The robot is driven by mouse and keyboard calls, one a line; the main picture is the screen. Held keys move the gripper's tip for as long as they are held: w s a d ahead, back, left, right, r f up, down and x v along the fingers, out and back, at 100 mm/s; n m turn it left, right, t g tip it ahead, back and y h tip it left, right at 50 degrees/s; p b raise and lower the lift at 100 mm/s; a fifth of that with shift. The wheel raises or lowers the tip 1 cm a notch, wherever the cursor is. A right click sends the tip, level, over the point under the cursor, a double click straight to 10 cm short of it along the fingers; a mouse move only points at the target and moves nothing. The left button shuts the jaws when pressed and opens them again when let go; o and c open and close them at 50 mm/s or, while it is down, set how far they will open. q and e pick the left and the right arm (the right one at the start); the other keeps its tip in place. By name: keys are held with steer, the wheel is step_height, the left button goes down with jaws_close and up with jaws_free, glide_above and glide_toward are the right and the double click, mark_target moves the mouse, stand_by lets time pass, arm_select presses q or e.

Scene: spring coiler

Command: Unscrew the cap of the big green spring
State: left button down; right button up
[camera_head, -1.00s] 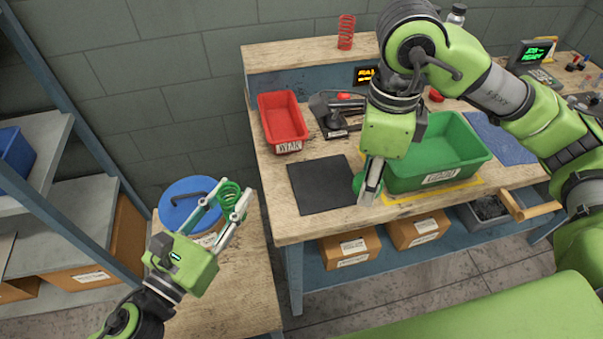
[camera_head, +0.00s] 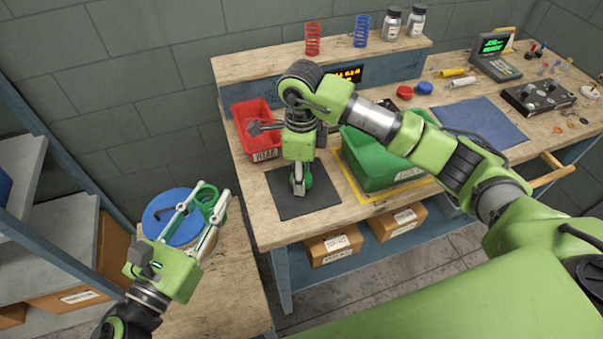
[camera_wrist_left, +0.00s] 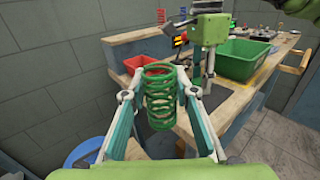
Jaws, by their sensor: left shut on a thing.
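The big green spring (camera_head: 209,203) is held upright between the fingertips of my left gripper (camera_head: 207,217), which is shut on it above the low wooden table. In the left wrist view the spring (camera_wrist_left: 160,100) shows bare coils at its top, with no cap on that end. My right gripper (camera_head: 299,186) points down at the black mat (camera_head: 325,193).
A red bin (camera_head: 243,113) stands behind the mat and a green bin (camera_head: 365,165) to its right. A blue round thing (camera_head: 160,215) is on the low table. A red spring (camera_head: 312,39) and a blue spring (camera_head: 361,31) stand on the shelf.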

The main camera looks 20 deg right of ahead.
arm_select(q)
steer(key=shift+r, duration=0.4)
arm_select(e)
steer(key=shift+f, duration=0.45)
arm_select(q)
steer(key=shift+f, duration=0.2)
arm_select(e)
steer(key=shift+f, duration=0.1)
arm_select(q)
steer(key=shift+f, duration=0.1)
arm_select(e)
steer(key=o, duration=0.8)
steer(key=shift+f, duration=0.1)
steer(key=o, duration=0.4)
